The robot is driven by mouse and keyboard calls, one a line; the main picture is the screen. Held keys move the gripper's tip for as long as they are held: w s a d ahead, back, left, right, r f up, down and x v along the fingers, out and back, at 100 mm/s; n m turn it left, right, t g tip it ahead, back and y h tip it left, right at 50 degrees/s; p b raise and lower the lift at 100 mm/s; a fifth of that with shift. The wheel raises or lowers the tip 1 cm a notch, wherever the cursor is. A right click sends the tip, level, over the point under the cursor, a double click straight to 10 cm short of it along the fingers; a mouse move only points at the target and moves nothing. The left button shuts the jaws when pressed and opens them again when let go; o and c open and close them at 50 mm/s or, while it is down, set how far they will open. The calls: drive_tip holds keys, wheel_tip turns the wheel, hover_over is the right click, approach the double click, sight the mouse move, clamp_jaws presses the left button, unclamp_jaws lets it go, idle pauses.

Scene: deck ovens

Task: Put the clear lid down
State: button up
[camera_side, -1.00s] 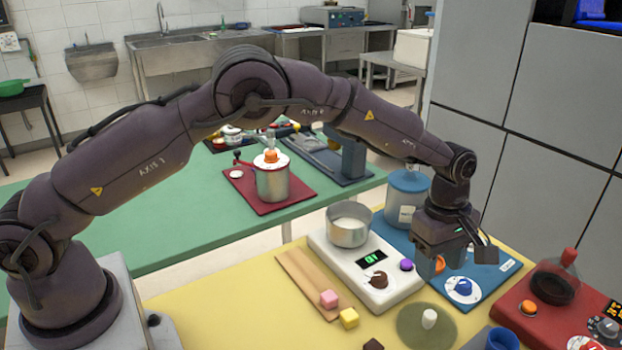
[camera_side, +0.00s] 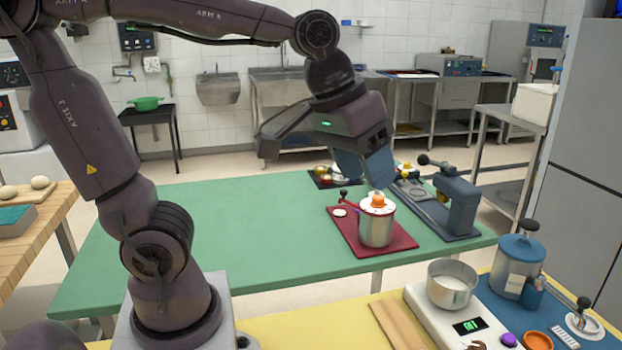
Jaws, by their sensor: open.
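My gripper (camera_side: 320,162) hangs high over the green table (camera_side: 230,215), its two fingers spread wide with nothing visible between them. Below and right of it, a metal pot (camera_side: 376,230) stands upright on a red mat (camera_side: 345,226). A pale lid with an orange knob (camera_side: 378,200) sits on the pot; I cannot tell whether this lid is clear. The right fingertip appears just above this knob in the picture; the gap in depth is unclear. No clear lid can be made out for certain now.
A blue press-like device (camera_side: 455,205) stands right of the red mat. On the yellow table at front right are a white scale (camera_side: 425,300) bearing an open metal pan (camera_side: 451,288) and a blue canister (camera_side: 517,262). The green table's left part is clear.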

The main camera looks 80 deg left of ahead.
drive_tip(key=s+a+f+m+t, duration=0.1)
drive_tip(key=s+a+f+m, duration=0.1)
drive_tip(key=s, duration=0.5)
drive_tip(key=shift+m+y, duration=0.4)
drive_tip(key=shift+m, duration=0.1)
